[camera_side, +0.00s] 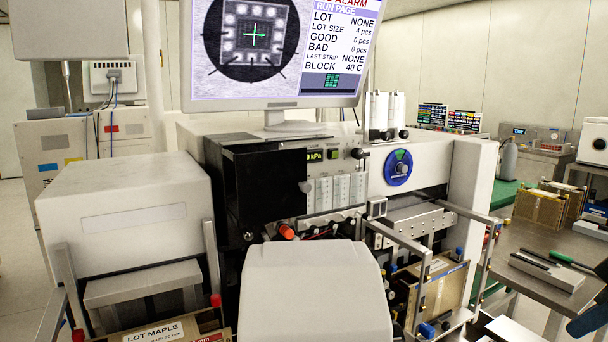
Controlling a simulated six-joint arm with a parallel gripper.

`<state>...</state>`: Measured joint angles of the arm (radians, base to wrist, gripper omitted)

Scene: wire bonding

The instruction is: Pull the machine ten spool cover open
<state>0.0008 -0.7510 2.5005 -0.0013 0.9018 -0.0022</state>
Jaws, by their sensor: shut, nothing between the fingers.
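A black box-like cover (272,185), which I take to be the spool cover, sits on the machine's front just below the monitor. Its front face looks flat and closed, and a small grey knob (305,187) shows at its right edge. I cannot see a gap behind the face. My gripper does not show clearly anywhere in this view, so its place relative to the cover cannot be told.
A large white housing (315,295) stands low in front of the cover. A white box (125,215) is at the left, and the monitor (280,50) hangs above. Gauges and a blue dial (398,168) are to the right.

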